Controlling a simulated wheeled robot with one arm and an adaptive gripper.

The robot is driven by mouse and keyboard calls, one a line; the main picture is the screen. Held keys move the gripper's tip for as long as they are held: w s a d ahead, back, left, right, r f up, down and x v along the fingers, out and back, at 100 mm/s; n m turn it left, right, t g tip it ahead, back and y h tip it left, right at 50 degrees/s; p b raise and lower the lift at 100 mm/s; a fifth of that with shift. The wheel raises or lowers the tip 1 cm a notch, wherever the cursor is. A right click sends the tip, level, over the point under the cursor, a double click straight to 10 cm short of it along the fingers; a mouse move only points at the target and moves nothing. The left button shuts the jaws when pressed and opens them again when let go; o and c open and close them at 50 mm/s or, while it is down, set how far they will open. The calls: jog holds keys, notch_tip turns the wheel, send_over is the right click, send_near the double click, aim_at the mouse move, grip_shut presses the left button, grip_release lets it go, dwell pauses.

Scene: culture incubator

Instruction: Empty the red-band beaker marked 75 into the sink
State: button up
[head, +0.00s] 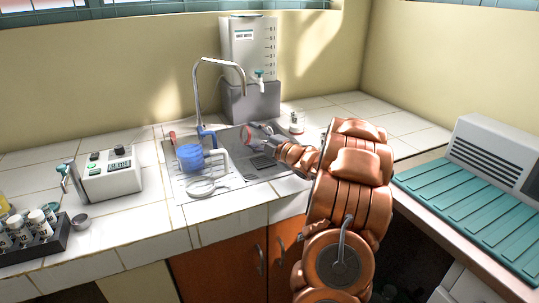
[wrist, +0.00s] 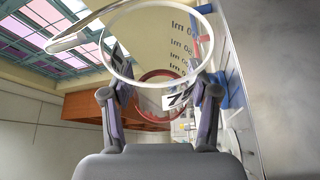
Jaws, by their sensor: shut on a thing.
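The red-band beaker (head: 247,134) is clear glass and is held over the steel sink (head: 262,171) in the head view. In the wrist view its clear wall and red band (wrist: 150,84) show between the fingers, with a white label whose number is only partly readable. My gripper (wrist: 160,92) is shut on the beaker, one finger on each side. The wrist view is rolled sideways, with the window at the left, so the beaker looks tipped over. Whether liquid is in it or flowing out cannot be told. In the head view my arm hides part of the sink.
A curved tap (head: 197,95) rises behind the sink. A drying rack (head: 184,188) with a blue item stands left of the basin. A water container (head: 248,50) on a grey block is behind. A small glass vessel (head: 296,122) stands on the counter right of the sink.

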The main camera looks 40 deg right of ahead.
jog(key=shift+s+d+r+m+t+p, duration=0.1)
jog(key=shift+d+r+m+t+p, duration=0.25)
jog(key=shift+m, duration=0.65)
dwell(0.4)
jog(key=shift+s+d+r+m+t+h+p, duration=0.1)
jog(key=shift+d+r+m+t+h+p, duration=0.1)
jog(key=shift+r+m+p, duration=0.3)
jog(key=shift+d+r+m+t+h+p, duration=0.1)
jog(key=shift+d+r+m+t+p, duration=0.1)
jog(key=shift+r+m+p, duration=0.25)
dwell(0.4)
jog(key=shift+s+d+r+m+t+h, duration=0.15)
jog(key=shift+d+m+h, duration=0.1)
jog(key=shift+m, duration=0.3)
jog(key=shift+w+d+r+m+t+h, duration=0.1)
jog(key=shift+d+r+m+h, duration=0.1)
jog(key=shift+m, duration=0.3)
dwell(0.4)
dwell(0.8)
